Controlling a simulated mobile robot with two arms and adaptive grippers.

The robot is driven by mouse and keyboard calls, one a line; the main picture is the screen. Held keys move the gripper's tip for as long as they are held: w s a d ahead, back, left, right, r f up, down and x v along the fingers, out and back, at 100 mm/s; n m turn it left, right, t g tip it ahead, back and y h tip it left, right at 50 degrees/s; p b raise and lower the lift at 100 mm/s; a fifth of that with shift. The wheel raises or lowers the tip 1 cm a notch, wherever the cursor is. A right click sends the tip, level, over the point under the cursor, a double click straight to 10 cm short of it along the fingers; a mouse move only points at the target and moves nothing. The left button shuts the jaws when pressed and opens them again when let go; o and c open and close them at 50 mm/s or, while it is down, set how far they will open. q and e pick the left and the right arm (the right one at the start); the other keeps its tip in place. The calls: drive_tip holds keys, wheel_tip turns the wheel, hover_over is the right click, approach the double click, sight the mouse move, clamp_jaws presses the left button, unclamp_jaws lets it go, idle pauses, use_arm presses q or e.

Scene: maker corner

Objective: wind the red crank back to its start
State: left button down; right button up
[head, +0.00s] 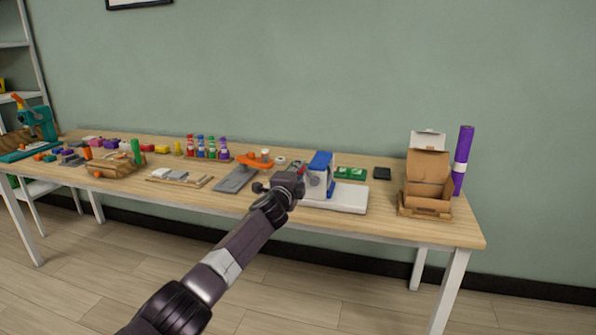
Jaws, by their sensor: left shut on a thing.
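A blue and white machine (321,162) stands on a white base plate (347,198) in the middle right of the table. A small bit of the red crank (302,168) shows at the machine's left side. My left gripper (301,179) reaches in from below and is shut at the crank, beside the machine. The gripper covers most of the crank, so its angle and the exact grip are hidden. My right gripper is out of view.
Green boards (350,173) and a dark square (382,173) lie behind right. An open cardboard box (428,188) and a purple roll (462,160) stand at the table's right end.

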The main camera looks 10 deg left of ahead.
use_arm(q)
drive_tip(key=shift+r, duration=0.1)
drive_tip(key=c, duration=1.8)
unclamp_jaws()
drive_tip(key=shift+d, duration=0.1)
drive_tip(key=shift+o, duration=0.2)
drive_tip(key=s, duration=1.2)
drive_tip(key=shift+a, duration=0.2)
